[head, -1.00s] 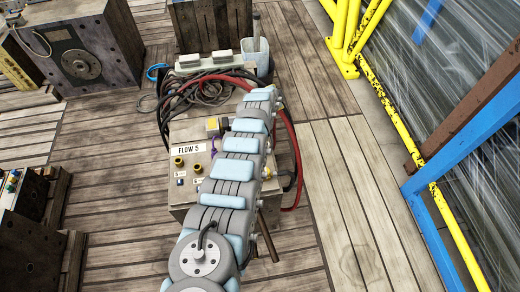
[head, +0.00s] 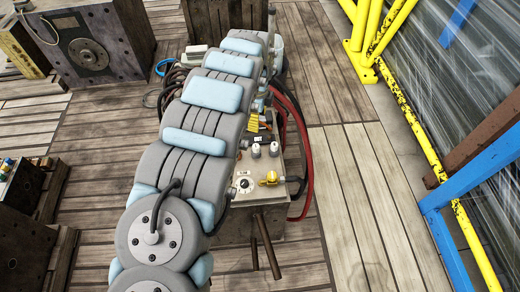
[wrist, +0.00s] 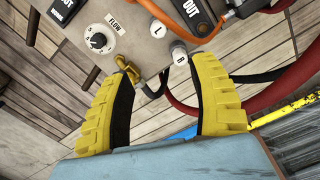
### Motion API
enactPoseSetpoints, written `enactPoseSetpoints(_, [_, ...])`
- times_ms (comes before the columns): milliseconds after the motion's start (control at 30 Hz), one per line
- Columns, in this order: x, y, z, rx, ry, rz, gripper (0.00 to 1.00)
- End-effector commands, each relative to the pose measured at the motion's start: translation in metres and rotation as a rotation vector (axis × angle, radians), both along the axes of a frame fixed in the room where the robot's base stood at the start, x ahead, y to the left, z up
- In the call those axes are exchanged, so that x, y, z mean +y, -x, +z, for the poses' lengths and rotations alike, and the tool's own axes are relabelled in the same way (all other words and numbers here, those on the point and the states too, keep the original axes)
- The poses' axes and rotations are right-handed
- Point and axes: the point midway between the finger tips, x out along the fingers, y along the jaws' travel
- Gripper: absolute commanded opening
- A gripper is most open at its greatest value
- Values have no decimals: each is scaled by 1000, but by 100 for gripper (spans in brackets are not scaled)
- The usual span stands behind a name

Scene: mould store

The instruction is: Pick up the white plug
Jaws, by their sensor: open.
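Two white-topped plugs stand side by side on the beige panel in the head view: a left one (head: 256,150) and a right one (head: 274,148). I cannot tell which one is the task's white plug. My gripper (wrist: 165,68) is open, its yellow fingers spread on either side of the B fitting's side of the panel, with nothing held between them. In the head view my arm hides part of the panel, and the fingers are not clearly seen.
A brass valve (wrist: 127,68) lies close to the left fingertip, near a black-and-white dial (wrist: 98,42). A red hose (head: 300,150) runs along the panel's right side. An orange hose (wrist: 172,22) crosses near the fittings. Yellow posts (head: 365,40) stand at right.

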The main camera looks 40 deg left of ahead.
Motion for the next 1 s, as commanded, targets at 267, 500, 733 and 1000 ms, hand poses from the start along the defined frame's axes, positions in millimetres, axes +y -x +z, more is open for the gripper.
enactPoseSetpoints(267, [-1, 0, -46, -1, 2, 0, 60])
enactPoseSetpoints(500, [-1, 0, -83, 0, 1, 0, 60])
enactPoseSetpoints(733, [0, -1, -111, -1, 0, 1, 60])
enactPoseSetpoints(1000, [0, 0, -121, -1, 0, 1, 60])
